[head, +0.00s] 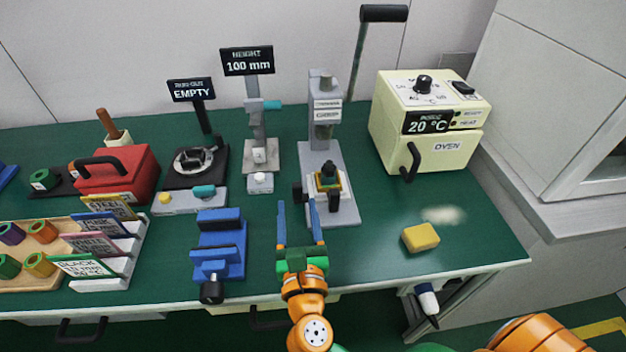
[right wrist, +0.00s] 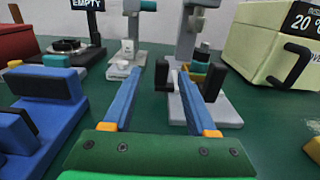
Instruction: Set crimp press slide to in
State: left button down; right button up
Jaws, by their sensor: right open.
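The crimp press (head: 320,145) is a grey stand with a long black-handled lever, at the middle back of the green bench. Its slide (head: 327,178) sits low on the press base, with a yellow-edged nest, a dark part on top and black knobs at the sides. In the right wrist view the slide (right wrist: 197,68) shows just beyond the right fingertip. My right gripper (head: 298,206) is open and empty, with its blue fingers in front of the press base and slightly left. Whether a finger touches the slide, I cannot tell. My left gripper is not in view.
A blue vise (head: 220,245) stands left of my right gripper. A height gauge (head: 261,155) stands behind it. A cream oven (head: 425,125) is at the back right.

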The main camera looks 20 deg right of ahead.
aim_at(297, 189)
jog(key=x, duration=0.7)
jog(key=shift+d+p, duration=0.15)
jog(key=shift+p, duration=0.15)
grip_shut()
dwell(0.9)
